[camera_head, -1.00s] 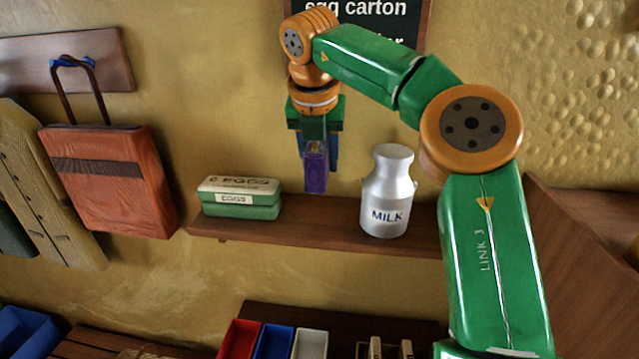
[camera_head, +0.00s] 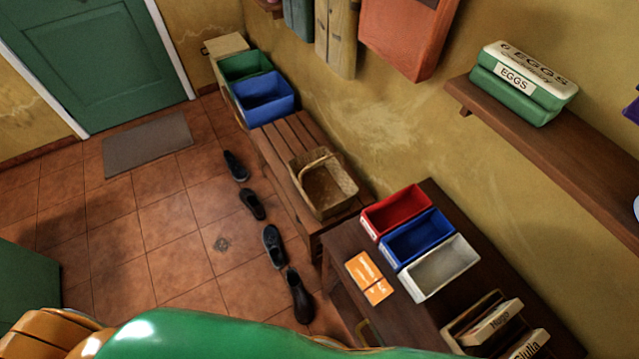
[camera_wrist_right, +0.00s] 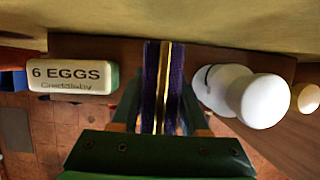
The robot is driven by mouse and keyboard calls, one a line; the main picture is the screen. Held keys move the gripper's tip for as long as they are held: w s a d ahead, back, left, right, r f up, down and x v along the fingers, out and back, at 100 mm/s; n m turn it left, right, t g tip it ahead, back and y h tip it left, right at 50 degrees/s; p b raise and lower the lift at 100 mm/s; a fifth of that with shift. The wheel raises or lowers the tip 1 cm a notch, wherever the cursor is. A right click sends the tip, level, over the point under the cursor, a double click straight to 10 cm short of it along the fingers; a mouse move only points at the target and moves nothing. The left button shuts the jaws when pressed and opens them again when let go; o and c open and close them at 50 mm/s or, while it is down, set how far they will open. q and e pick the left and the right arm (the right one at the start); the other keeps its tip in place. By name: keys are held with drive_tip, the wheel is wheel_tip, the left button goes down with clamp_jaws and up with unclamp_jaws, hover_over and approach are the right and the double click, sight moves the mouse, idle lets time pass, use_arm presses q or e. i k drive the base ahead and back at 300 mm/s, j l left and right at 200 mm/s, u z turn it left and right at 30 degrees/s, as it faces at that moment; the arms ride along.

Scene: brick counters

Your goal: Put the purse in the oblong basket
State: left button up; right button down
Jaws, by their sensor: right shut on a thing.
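The purse, purple with a gold strip (camera_wrist_right: 149,85), is between the fingers of my right gripper (camera_wrist_right: 162,105) in the right wrist view. The gripper is shut on it, held out in front of the shelf between the egg carton and a white-looking round vessel. In the head view only a purple edge of the purse (camera_head: 632,110) shows at the far right. A wicker basket with an arched handle (camera_head: 338,204), somewhat oblong, stands on the slatted bench, far left of the purse. Its visible inside looks empty. My left gripper is not in view.
The egg carton (camera_head: 520,85) sits on the wall shelf (camera_head: 590,170). Red (camera_head: 395,208), blue (camera_head: 418,238) and white (camera_head: 438,267) bins stand on a dark bench right of the basket. Green and blue crates (camera_head: 263,98) are beyond the basket. Shoes lie on the floor.

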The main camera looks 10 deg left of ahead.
sight(335, 200)
drive_tip(key=k+j, duration=0.75)
drive_tip(key=j, duration=0.2)
